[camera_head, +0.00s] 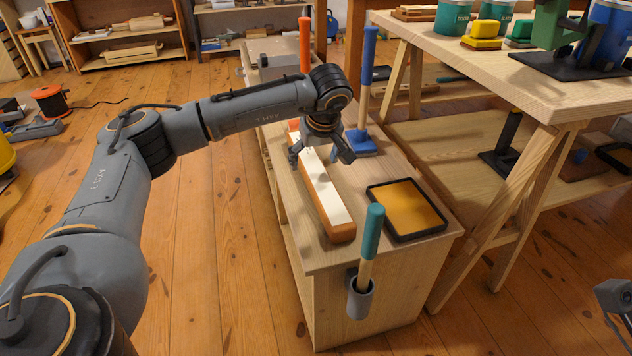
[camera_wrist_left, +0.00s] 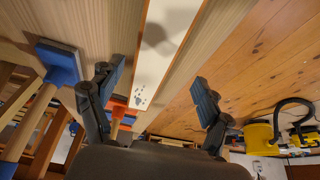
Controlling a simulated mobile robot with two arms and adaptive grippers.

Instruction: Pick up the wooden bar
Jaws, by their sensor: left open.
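The wooden bar (camera_head: 336,225) is long, with an orange-brown wooden body and a white top face. It lies lengthwise on the low wooden bench. My left gripper (camera_head: 320,152) is open over the far half of the bar, fingers pointing down, one on each side. In the left wrist view the bar (camera_wrist_left: 168,50) runs between the spread fingers of the left gripper (camera_wrist_left: 158,84), with visible gaps on both sides. A soft shadow falls on the white face. The gripper hides part of the bar in the head view.
On the bench (camera_head: 285,208), a black-rimmed tray (camera_head: 388,230) with an ochre inside lies right of the bar. A blue-handled tool (camera_head: 361,144) and an orange-handled one (camera_head: 305,45) stand upright. A teal-handled tool (camera_head: 375,217) sits in a holder at the front. A trestle table (camera_head: 500,60) stands right.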

